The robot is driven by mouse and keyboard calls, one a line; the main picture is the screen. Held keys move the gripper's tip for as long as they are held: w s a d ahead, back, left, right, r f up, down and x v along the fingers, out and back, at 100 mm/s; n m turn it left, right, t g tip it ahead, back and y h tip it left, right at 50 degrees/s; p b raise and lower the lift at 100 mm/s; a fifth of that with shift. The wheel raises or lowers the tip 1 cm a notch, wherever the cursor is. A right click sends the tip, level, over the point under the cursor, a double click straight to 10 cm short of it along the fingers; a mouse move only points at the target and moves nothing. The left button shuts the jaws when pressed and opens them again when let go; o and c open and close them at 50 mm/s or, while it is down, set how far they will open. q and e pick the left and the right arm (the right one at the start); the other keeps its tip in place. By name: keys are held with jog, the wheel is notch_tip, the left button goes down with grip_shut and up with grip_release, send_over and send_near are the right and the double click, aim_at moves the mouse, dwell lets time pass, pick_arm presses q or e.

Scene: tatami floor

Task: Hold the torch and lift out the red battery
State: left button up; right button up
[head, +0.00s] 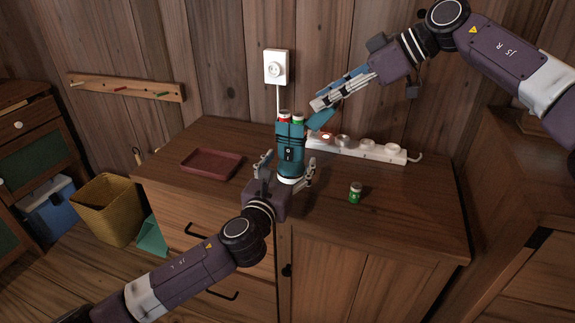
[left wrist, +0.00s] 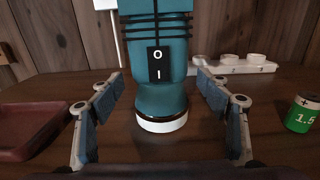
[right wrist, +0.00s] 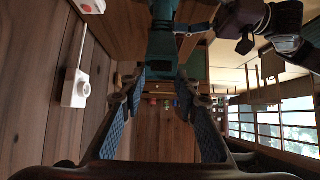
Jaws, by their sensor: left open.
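The teal torch (head: 290,150) stands upright on its white-rimmed end on the cabinet top, its switch facing front. The red battery (head: 284,117) pokes out of its open top, beside a green-sided battery (head: 298,120). A teal flap-like piece (head: 321,119) shows at its upper right. My left gripper (head: 289,163) is open, its fingers on either side of the torch's lower body; the left wrist view shows gaps on both sides of the torch (left wrist: 158,90). My right gripper (head: 316,104) is open and empty, right of the torch's top; teal (right wrist: 162,55) shows beyond its fingertips.
A loose green battery (head: 355,193) stands to the right on the cabinet. A dark red tray (head: 211,163) lies left of the torch. A white power strip (head: 360,150) runs along the back. A wall outlet (head: 277,68) is behind. The cabinet's front right is clear.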

aim_at(289, 112)
pick_arm(q)
jog(key=shift+c, duration=0.6)
jog(key=c, duration=1.5)
jog(key=shift+o, duration=0.2)
pick_arm(e)
jog(key=shift+o, duration=1.4)
jog(key=shift+s+d+f+y, duration=0.2)
jog(key=shift+d+f+y, duration=0.15)
jog(key=shift+y, duration=0.25)
jog(key=shift+s+d, duration=0.15)
jog(key=shift+d, duration=0.25)
jog(key=shift+t+y, duration=0.7)
jog(key=shift+y, duration=0.1)
jog(key=x, duration=0.9)
jog(key=shift+a+f, duration=0.15)
jog(key=shift+a, duration=0.15)
